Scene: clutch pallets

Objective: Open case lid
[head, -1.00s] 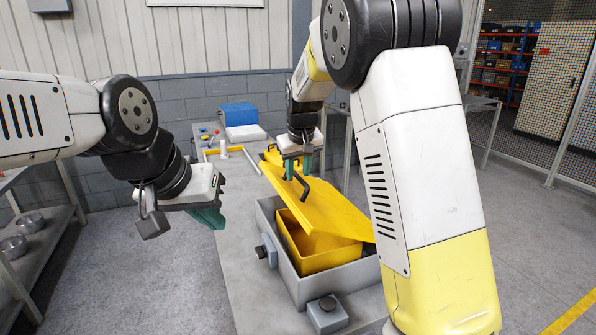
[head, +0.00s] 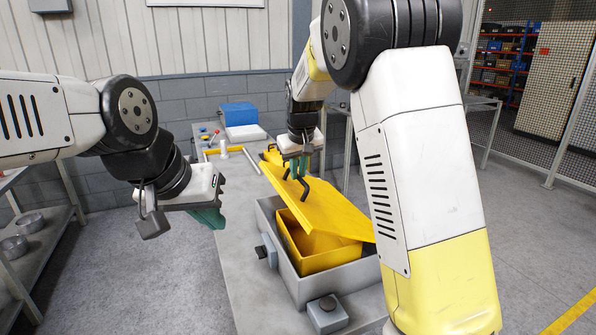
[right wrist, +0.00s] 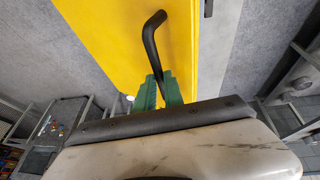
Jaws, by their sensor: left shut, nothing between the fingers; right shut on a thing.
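The case (head: 283,257) is a grey box with a yellow inner tub (head: 315,250), standing on a grey table. Its yellow lid (head: 325,208) is raised and tilted over it, leaving the tub's near side open to view. A bent black handle (head: 304,190) stands on the lid; it also shows in the right wrist view (right wrist: 150,42). My right gripper (head: 296,168) is shut on this handle, and its green fingers (right wrist: 160,88) close around the lower part of the handle. My left gripper (head: 212,217) is shut and empty, left of the case and apart from it.
A grey block with a dark knob (head: 327,304) sits at the case's near side. A blue and white box (head: 240,118) and small parts stand at the table's far end. A shelf with metal bowls (head: 28,225) is at left. The tabletop left of the case is clear.

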